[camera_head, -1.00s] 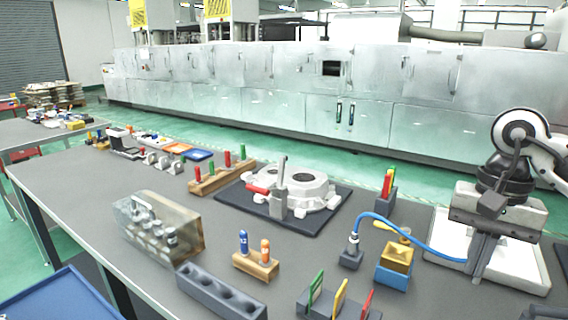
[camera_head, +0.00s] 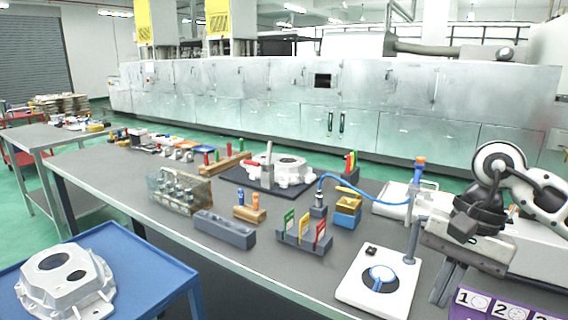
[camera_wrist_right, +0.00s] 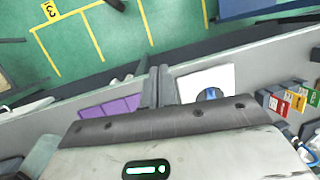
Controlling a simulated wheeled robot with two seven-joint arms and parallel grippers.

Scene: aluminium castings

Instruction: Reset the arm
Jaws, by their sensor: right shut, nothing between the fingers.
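My right gripper (camera_head: 446,288) hangs from the right arm at the right of the head view, fingers together and pointing down. It is empty, beside the right side of a white stand plate (camera_head: 352,288). In the right wrist view the two dark fingers (camera_wrist_right: 158,88) lie together between a purple panel (camera_wrist_right: 108,107) and the white plate (camera_wrist_right: 188,84). My left gripper is in neither view now.
The grey table (camera_head: 130,188) holds a casting (camera_head: 285,172), a card rack (camera_head: 305,240), a grey holed block (camera_head: 225,230) and a yellow-and-blue block (camera_head: 347,212). A post (camera_head: 412,240) stands close left of the gripper. A blue cart (camera_head: 180,268) carries another casting (camera_head: 65,280).

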